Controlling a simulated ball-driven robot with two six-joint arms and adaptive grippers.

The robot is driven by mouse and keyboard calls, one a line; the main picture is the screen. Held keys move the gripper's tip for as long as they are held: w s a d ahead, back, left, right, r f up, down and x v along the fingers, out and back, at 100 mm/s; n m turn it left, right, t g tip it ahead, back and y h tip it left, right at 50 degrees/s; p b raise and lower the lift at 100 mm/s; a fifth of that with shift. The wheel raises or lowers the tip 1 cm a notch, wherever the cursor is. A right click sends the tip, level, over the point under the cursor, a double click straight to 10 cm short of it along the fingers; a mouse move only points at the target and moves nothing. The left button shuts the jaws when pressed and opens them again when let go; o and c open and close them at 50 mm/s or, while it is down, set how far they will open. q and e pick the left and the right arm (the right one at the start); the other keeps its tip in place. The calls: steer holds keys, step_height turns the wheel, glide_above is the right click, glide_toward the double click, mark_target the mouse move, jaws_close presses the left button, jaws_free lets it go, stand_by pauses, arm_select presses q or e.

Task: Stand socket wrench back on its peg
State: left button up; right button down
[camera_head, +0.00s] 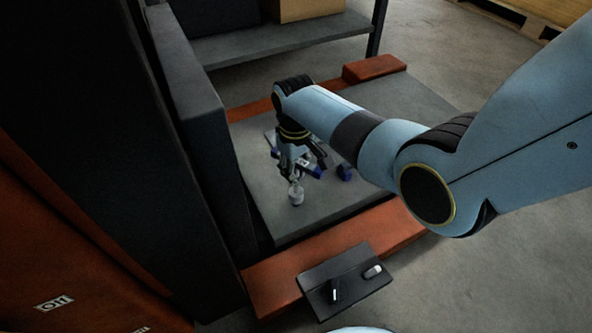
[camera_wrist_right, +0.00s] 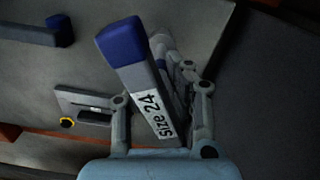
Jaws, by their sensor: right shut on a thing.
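My right gripper (camera_head: 294,170) points down over the grey plate and is shut on the socket wrench. In the wrist view the wrench is a grey bar with a blue end (camera_wrist_right: 127,50) and a "Size 24" label, lying between the fingers of my right gripper (camera_wrist_right: 170,85). A pale cylindrical end (camera_head: 296,193) shows just below the gripper in the head view. I cannot tell whether it touches the plate. No peg can be made out with certainty. My left gripper is out of view.
Another blue-ended grey piece (camera_wrist_right: 60,32) lies apart. The grey plate (camera_head: 385,100) has orange beams along its edges. A small black tray (camera_head: 350,291) with a black piece and a pale cylinder sits on the front beam. A tall dark wall (camera_head: 195,110) stands close left.

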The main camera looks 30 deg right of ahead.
steer(key=shift+f+b, duration=0.6)
steer(key=shift+f, duration=0.45)
steer(key=c, duration=0.7)
jaws_free()
